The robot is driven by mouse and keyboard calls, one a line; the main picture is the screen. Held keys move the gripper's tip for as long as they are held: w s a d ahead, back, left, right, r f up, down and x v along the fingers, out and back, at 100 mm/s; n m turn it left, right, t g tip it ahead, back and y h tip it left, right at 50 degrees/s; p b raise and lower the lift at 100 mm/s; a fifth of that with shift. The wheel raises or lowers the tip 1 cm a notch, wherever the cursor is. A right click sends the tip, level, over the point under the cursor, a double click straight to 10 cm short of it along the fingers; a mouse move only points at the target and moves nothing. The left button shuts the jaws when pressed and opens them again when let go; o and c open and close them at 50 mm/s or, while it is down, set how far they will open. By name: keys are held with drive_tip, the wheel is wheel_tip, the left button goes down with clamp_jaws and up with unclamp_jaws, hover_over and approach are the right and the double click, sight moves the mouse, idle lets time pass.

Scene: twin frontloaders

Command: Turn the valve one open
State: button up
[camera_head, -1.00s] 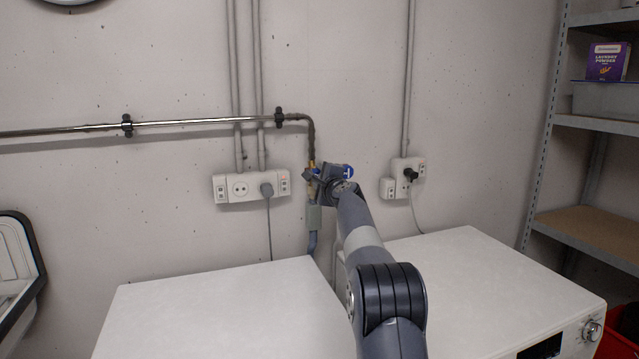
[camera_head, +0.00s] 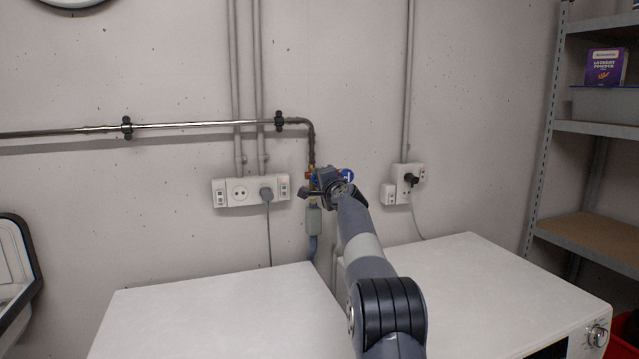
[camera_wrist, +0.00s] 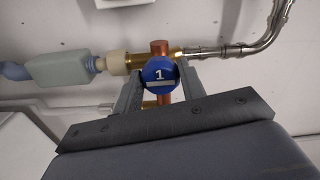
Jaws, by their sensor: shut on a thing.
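Valve one has a round blue cap marked with a white 1 and a white bar (camera_wrist: 160,73). Its copper-coloured handle (camera_wrist: 159,47) sticks out above and below the cap in the wrist view. The handle sits on a brass fitting in the pipe line. My gripper (camera_wrist: 161,80) is shut on the valve handle, with one grey finger on each side of the cap. In the head view my gripper (camera_head: 322,184) covers most of the valve on the wall.
A metal pipe (camera_head: 205,123) runs along the wall and bends down to the valve. A grey-green box (camera_wrist: 60,69) sits in the line beside it. Two white machine tops (camera_head: 215,315) (camera_head: 475,280) stand below. Sockets (camera_head: 250,190) (camera_head: 403,184) flank the valve.

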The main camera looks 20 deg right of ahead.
drive_tip(key=shift+f, duration=0.1)
drive_tip(key=o, duration=1)
drive_tip(key=shift+c, duration=0.2)
drive_tip(key=shift+s, duration=0.1)
drive_tip(key=s+b, duration=0.7)
drive_tip(key=s, duration=0.3)
drive_tip(key=shift+s, duration=0.35)
drive_tip(key=shift+w, duration=0.1)
drive_tip(key=w+p, duration=0.7)
drive_tip(key=w, duration=0.3)
drive_tip(key=shift+w, duration=0.35)
